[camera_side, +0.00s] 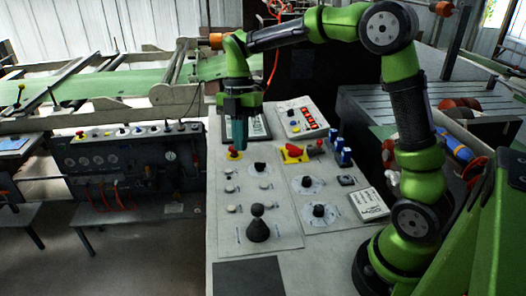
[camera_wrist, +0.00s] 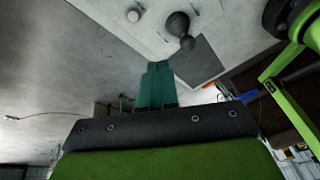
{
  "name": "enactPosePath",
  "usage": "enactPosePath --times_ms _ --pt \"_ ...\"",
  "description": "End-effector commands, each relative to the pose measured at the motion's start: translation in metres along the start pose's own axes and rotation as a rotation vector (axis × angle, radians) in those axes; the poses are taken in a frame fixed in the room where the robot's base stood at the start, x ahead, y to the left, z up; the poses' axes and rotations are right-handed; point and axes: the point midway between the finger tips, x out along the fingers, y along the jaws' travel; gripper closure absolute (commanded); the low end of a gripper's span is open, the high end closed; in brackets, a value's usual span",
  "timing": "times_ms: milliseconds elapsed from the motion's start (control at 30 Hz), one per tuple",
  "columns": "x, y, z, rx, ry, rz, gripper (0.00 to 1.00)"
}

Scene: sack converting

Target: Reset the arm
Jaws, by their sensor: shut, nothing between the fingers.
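My gripper (camera_side: 239,145) hangs from my green arm above the far left part of the control table, pointing down. Its teal fingers are shut with nothing between them. In the wrist view the shut fingers (camera_wrist: 157,66) point toward the panel's edge, near the dark square (camera_wrist: 197,63) and the black knobbed cone (camera_wrist: 179,27).
The table (camera_side: 232,255) carries panels with knobs and buttons, a red switch on yellow (camera_side: 293,153), blue parts (camera_side: 343,153) and a black cone (camera_side: 258,231). A gauge console (camera_side: 118,160) stands left. The table's front is mostly clear.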

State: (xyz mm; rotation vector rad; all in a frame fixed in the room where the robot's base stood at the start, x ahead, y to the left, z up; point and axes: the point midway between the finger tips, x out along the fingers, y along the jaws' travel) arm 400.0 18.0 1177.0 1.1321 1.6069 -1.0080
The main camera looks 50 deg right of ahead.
Motion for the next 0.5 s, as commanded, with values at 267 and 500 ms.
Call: enactPosePath --times_ms 267,500 --pt "0.005 0.004 0.004 0.222 -0.015 0.023 1.0" --pt "0.012 -0.02 0.002 0.831 -0.029 0.146 1.0"
